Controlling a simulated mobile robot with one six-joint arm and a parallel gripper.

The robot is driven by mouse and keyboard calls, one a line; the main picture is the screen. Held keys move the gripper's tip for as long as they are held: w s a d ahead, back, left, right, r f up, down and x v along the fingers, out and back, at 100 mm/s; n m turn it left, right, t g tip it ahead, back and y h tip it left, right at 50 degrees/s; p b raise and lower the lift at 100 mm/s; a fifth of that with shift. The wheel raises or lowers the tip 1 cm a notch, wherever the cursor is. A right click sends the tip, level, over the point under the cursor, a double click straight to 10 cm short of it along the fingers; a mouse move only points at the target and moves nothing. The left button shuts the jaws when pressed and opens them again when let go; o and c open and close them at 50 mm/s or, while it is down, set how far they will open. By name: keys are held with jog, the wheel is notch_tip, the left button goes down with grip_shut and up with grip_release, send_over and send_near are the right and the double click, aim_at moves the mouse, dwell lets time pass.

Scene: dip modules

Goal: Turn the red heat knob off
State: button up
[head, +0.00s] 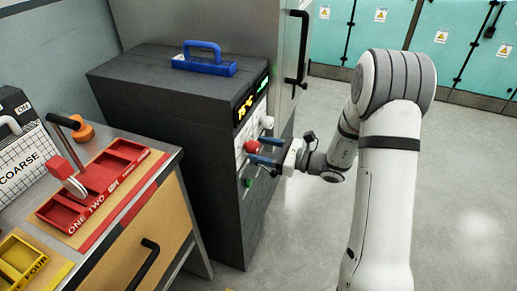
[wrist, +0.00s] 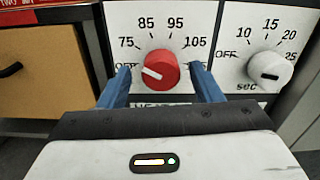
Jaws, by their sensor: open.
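The red heat knob (wrist: 160,69) is on the white panel in the wrist view, with a dial marked OFF, 75, 85, 95 and 105. Its white pointer mark points left, toward the OFF label. In the head view the red knob (head: 251,146) shows on the front of the dark cabinet. My gripper (wrist: 160,74) is open, with one blue finger on each side of the knob. Small gaps show between the fingers and the knob. In the head view my gripper (head: 257,150) reaches the panel from the right. The fingers partly hide the lower labels.
A white knob (wrist: 269,70) marked in seconds is close to the right finger. The dark cabinet (head: 150,95) carries a blue handle (head: 204,62) on top and lit displays (head: 245,107). A bench with a red tray (head: 122,160) stands at left. Open floor (head: 460,180) lies at right.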

jog(key=shift+x, duration=1)
jog(key=shift+c, duration=0.3)
jog(key=c, duration=0.9)
jog(key=shift+d, duration=0.15)
jog(key=shift+c, duration=0.2)
jog(key=shift+f, duration=0.1)
